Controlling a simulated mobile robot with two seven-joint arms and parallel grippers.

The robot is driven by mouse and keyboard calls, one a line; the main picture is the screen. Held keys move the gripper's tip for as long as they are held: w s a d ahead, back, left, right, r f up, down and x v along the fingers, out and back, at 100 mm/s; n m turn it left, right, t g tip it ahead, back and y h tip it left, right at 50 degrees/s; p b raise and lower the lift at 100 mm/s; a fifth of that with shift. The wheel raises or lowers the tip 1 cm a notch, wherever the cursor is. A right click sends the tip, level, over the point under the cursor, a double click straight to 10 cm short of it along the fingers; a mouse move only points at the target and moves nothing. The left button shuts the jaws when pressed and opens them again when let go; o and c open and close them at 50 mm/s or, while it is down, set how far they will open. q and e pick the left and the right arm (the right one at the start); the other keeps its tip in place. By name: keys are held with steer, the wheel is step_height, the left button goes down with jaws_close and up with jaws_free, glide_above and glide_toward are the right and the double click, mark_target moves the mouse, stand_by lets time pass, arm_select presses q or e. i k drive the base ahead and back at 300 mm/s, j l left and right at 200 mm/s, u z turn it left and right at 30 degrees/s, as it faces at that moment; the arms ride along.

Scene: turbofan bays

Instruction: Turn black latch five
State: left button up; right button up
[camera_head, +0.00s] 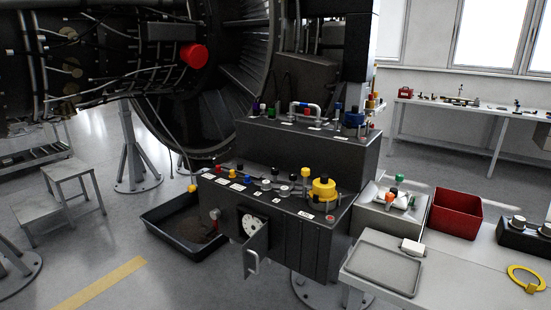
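A dark two-step console (307,252) stands in the middle of the camera_head view. Its lower step carries a row of small coloured knobs and fittings with white labels, and a large yellow fitting (323,189) at the right end. The upper step bears more small fittings, including a blue one (352,119). The labels are too small to read, so I cannot tell which part is black latch five. A small door (258,245) on the console's front stands open beside a white dial (252,225). Neither of my grippers is in view.
A large engine with a red cap (193,56) fills the upper left. A black drip tray (166,238) lies on the floor left of the console. At right, a bench holds a grey tray (383,268), a red bin (455,214) and a yellow ring (527,287).

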mark_target(274, 171)
steer(key=i+j+z, duration=0.4)
steer(key=i+j, duration=0.95)
steer(key=j, duration=0.15)
